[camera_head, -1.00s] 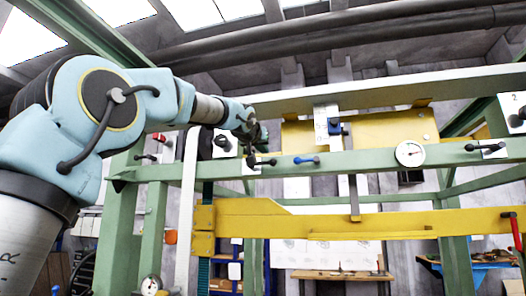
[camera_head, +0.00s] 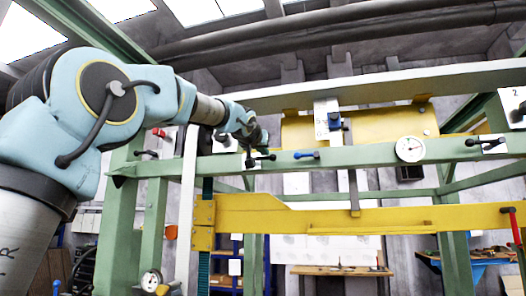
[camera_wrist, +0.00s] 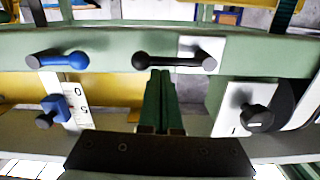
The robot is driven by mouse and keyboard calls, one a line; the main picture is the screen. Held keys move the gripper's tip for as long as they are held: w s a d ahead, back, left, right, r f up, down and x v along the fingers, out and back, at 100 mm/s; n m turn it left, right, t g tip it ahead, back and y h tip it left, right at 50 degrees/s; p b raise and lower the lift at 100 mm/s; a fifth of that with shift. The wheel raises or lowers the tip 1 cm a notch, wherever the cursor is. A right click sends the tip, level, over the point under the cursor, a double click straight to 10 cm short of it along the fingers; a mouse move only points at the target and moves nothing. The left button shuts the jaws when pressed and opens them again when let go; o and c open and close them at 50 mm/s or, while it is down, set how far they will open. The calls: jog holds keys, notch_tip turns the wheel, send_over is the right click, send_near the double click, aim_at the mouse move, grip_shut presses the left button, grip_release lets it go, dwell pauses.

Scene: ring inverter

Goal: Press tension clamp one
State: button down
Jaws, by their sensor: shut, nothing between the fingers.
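A black lever with a ball end (camera_wrist: 176,61) sits on a white plate on the green beam; it also shows in the head view (camera_head: 262,157). A black knob (camera_wrist: 257,117) on another white plate (camera_wrist: 236,98) stands to its right in the wrist view. My gripper (camera_wrist: 161,76) is shut and empty. Its fingertips lie just below the lever's ball end in the wrist picture; whether they touch is unclear. In the head view my gripper (camera_head: 257,138) is at the beam beside the lever, its fingers hard to make out.
A blue lever (camera_head: 306,155) and a round gauge (camera_head: 410,149) are along the green beam (camera_head: 350,156). A blue clamp (camera_head: 335,121) is above. A plate marked 2 (camera_head: 515,97) is at far right. A yellow beam (camera_head: 370,219) runs below.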

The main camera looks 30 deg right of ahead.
jog(key=shift+s+d+f+m, duration=0.1)
jog(key=shift+f+m, duration=0.25)
jog(key=shift+m, duration=0.05)
notch_tip(320, 180, down, 2)
jog(key=m+b, duration=0.2)
jog(key=m, duration=0.1)
jog(key=w+a+f+m+t+b, duration=0.1)
jog(key=f+m, duration=0.4)
jog(key=m, duration=0.6)
jog(key=shift+w+a+m+b, duration=0.4)
jog(key=shift+w+a+b, duration=0.25)
jog(key=shift+w+a, duration=0.35)
jog(key=shift+a+f, duration=0.15)
